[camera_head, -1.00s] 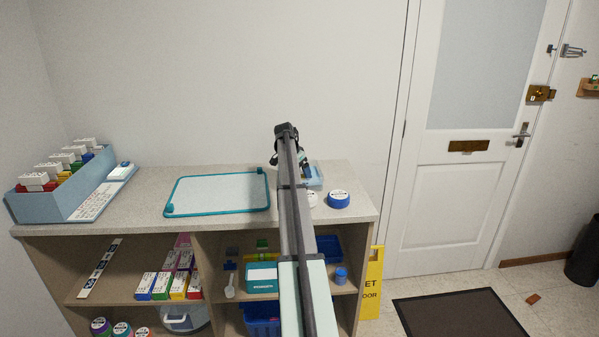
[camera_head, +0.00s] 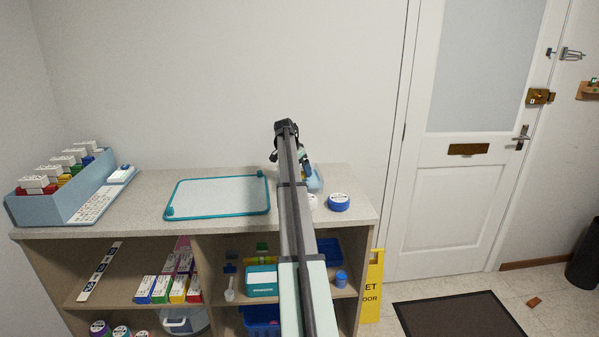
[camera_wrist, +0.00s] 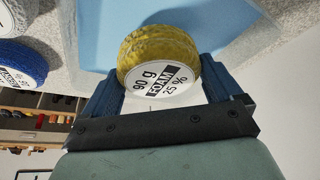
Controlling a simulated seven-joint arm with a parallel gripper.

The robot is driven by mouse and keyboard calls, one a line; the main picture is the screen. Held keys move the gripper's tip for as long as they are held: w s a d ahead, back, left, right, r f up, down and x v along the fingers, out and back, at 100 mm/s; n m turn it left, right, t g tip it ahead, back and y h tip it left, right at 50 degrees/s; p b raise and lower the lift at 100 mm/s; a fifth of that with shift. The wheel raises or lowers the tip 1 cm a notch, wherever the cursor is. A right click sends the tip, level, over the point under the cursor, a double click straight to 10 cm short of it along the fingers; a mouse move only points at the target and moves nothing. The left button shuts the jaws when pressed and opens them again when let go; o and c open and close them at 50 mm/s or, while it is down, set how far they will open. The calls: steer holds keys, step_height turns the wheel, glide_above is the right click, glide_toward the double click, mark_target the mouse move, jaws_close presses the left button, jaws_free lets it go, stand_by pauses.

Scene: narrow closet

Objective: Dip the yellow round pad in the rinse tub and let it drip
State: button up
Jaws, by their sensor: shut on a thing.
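The yellow round pad (camera_wrist: 158,48), with a white label reading "90 g FOAM 25 %", is between the blue fingers of my gripper (camera_wrist: 160,82) in the wrist view. My gripper is shut on it. The light blue rinse tub (camera_wrist: 95,38) lies behind the pad in that view. Whether the pad touches the tub or any water cannot be told. In the head view the tub (camera_head: 316,183) shows at the right of the shelf top, partly hidden by my arm. The pad is not clear there.
A blue round pad (camera_head: 339,202) and a partly hidden white round pad (camera_head: 313,201) stand near the tub. A teal-rimmed tray (camera_head: 220,212) lies to the left. The wall is close behind.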

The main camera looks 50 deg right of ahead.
steer(key=shift+r, duration=2.2)
steer(key=shift+r, duration=2.45)
